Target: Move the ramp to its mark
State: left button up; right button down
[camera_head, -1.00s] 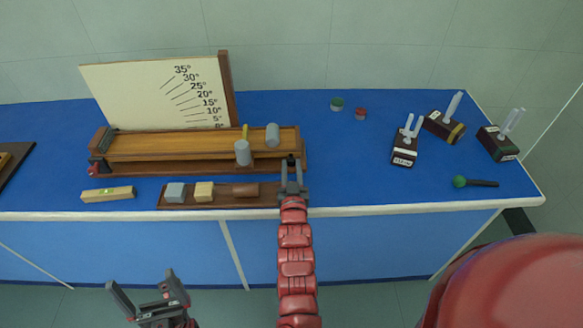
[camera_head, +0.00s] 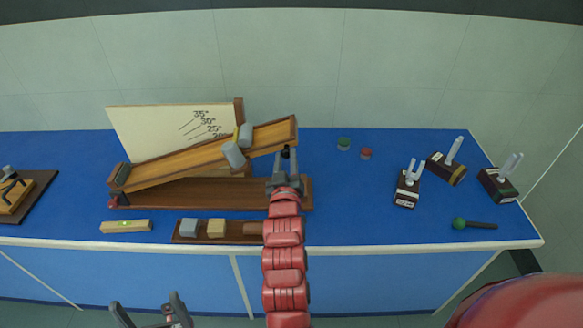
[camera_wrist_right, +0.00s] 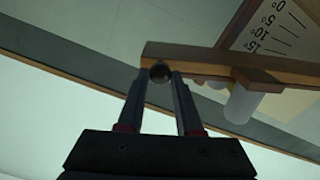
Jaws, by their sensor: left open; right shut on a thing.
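The wooden ramp (camera_head: 185,170) is tilted, its left end low at the base (camera_head: 215,192) and its right end raised. Two grey cylinders sit on its upper half, with a small yellow piece beside them. The angle board (camera_head: 150,130) stands behind; its 35°, 30° and 25° marks show, 20° is partly covered, and the lower ones are hidden by the ramp. My right gripper (camera_head: 286,163) is at the ramp's raised end, shut on a dark round knob (camera_wrist_right: 160,72) on the ramp's edge. My left gripper (camera_head: 152,313) is open and empty in front of the bench, low in the picture.
A tray (camera_head: 185,238) with blocks lies in front of the base, beside a level (camera_head: 125,226). Green (camera_head: 344,143) and red (camera_head: 365,153) caps, dark pronged stands (camera_head: 406,190) and a green-tipped tool (camera_head: 475,224) are to the right. Blue bench top is clear between.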

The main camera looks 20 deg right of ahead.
jog(key=c, duration=0.6)
grip_release()
jog(key=shift+a, duration=0.1)
jog(key=p+v, duration=0.4)
jog(key=v, duration=1.3)
jog(key=shift+s, duration=0.2)
jog(key=shift+r, duration=0.1)
